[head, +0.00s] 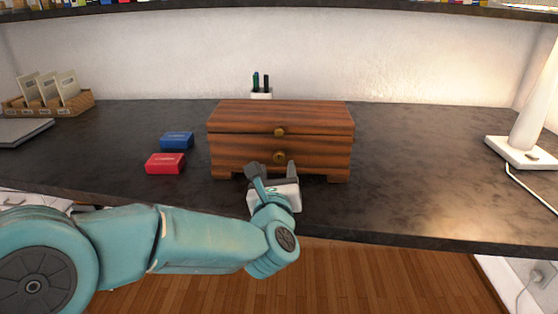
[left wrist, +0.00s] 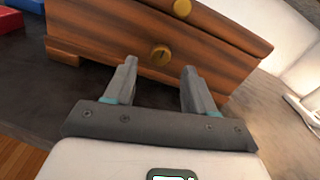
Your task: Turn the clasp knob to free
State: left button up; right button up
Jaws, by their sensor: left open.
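A striped brown wooden box (head: 240,152) with short feet stands on the dark desk. Two brass knobs sit on its front: an upper knob (head: 279,131) near the lid seam and a lower knob (head: 279,157). In the left wrist view, the lower knob (left wrist: 160,54) has a dark mark on its face, and the upper knob (left wrist: 182,8) is at the top edge. My left gripper (head: 273,170) is open in front of the box, pointing at the lower knob. Its fingers (left wrist: 160,75) appear either side of that knob and hold nothing. My right gripper is not in view.
A red box (head: 165,163) and a blue box (head: 177,140) lie left of the wooden box. A pen cup (head: 261,94) is behind it. A white lamp (head: 523,140) stands far right. The desk between lamp and wooden box is clear.

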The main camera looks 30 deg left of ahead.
aim_at(279, 159)
pick_arm(q)
jog(key=x, duration=0.5)
grip_shut()
